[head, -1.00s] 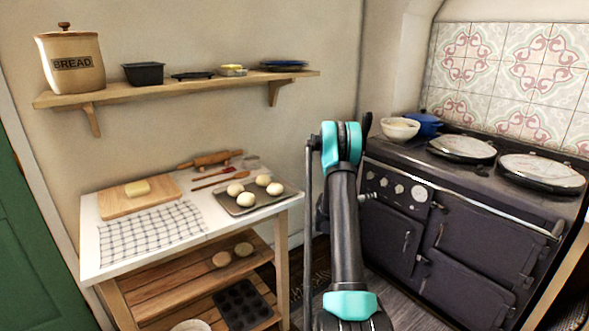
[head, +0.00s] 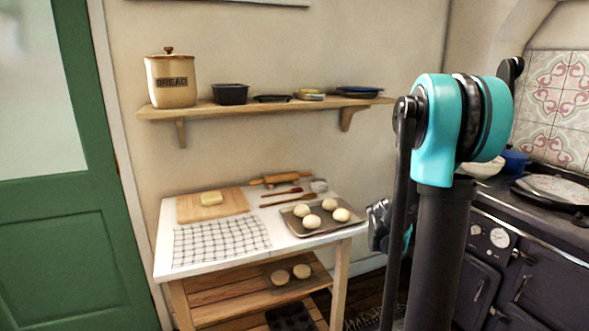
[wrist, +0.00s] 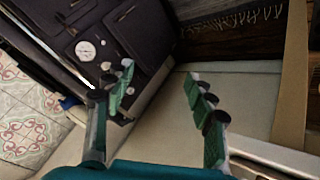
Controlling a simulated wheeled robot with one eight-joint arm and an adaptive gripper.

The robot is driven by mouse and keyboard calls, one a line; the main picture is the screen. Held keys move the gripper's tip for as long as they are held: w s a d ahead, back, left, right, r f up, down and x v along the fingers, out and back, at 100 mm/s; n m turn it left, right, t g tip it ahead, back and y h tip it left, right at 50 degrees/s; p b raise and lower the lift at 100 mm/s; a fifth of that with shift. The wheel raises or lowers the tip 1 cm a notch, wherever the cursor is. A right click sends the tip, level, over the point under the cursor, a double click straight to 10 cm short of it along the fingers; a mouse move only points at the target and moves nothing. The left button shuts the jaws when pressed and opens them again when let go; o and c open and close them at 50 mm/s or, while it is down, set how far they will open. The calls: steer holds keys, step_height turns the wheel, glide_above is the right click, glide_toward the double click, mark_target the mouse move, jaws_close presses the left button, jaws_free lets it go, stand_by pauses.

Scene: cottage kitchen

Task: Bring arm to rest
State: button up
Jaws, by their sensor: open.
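My gripper (wrist: 157,98) is open and empty in the wrist view, its two green-padded fingers spread apart. Behind the fingers are the pale wall, the dark range and part of the floor. In the head view my arm stands upright at the right of centre, close to the camera. The gripper's fingers cannot be made out there. The arm appears in front of the gap between the work table (head: 163,240) and the range (head: 480,275) and hides part of both the wall and the range.
A baking tray (head: 295,224) with several dough balls, a board (head: 188,209) and a checked cloth (head: 220,241) lie on the table. A wall shelf (head: 200,112) holds a bread crock (head: 171,82) and dishes. A green door (head: 60,250) is at the left.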

steer(key=s+a+f+n+y, duration=0.1)
steer(key=s+a+f+y, duration=0.1)
steer(key=s+a, duration=0.7)
steer(key=s+a+f+n+y, duration=0.2)
steer(key=s+a+y, duration=0.2)
steer(key=s+a, duration=0.6)
steer(key=s, duration=0.4)
steer(key=shift+s+n+g+y, duration=0.15)
steer(key=shift+n+g+y, duration=0.15)
steer(key=shift+y, duration=0.1)
